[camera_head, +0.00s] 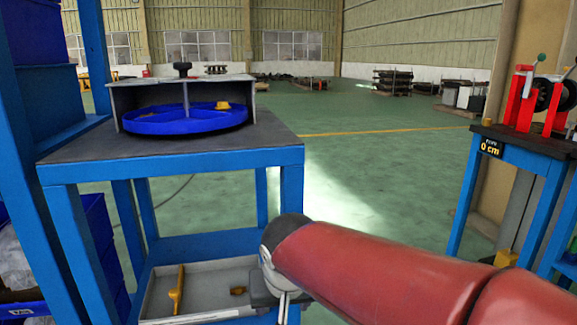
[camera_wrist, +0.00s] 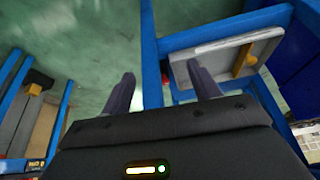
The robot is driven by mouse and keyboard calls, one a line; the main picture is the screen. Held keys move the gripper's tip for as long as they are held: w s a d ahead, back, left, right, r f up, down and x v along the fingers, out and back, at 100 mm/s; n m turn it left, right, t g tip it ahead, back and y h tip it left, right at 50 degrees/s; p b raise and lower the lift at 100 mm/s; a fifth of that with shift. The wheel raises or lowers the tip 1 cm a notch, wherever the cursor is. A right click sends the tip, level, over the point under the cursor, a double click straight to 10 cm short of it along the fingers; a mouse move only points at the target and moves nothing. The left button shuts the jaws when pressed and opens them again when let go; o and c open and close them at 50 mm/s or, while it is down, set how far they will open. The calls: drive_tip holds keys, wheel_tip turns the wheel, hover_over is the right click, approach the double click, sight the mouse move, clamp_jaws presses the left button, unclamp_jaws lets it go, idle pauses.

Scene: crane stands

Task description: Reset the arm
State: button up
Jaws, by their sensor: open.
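My red arm reaches in from the lower right of the head view, its end in front of the lower shelf of a blue stand. In the head view the fingers are mostly hidden behind my arm. Past the right finger is a grey tray (camera_wrist: 212,62) holding a yellow part (camera_wrist: 243,60). The same tray (camera_head: 208,273) shows in the head view on the stand's lower shelf, with yellow pieces (camera_head: 177,290) inside.
The blue stand's top (camera_head: 250,140) carries a blue round divided tray (camera_head: 185,120) under a grey cover. Blue shelving with bins (camera_head: 100,220) stands at left. A second blue stand (camera_head: 517,157) with a red device (camera_head: 520,100) stands at right. Green floor (camera_head: 370,180) lies open between.

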drive_tip(key=s+d+r+m+p, duration=0.1)
drive_tip(key=s+d+r+p, duration=0.1)
drive_tip(key=s+d, duration=0.4)
drive_tip(key=s+d+r+t+p, duration=0.1)
drive_tip(key=s+d+r+p, duration=0.2)
drive_tip(key=s+d, duration=0.4)
drive_tip(key=d+p, duration=0.1)
drive_tip(key=d, duration=0.2)
drive_tip(key=shift+d+m+h, duration=0.2)
drive_tip(key=shift+m+h, duration=0.2)
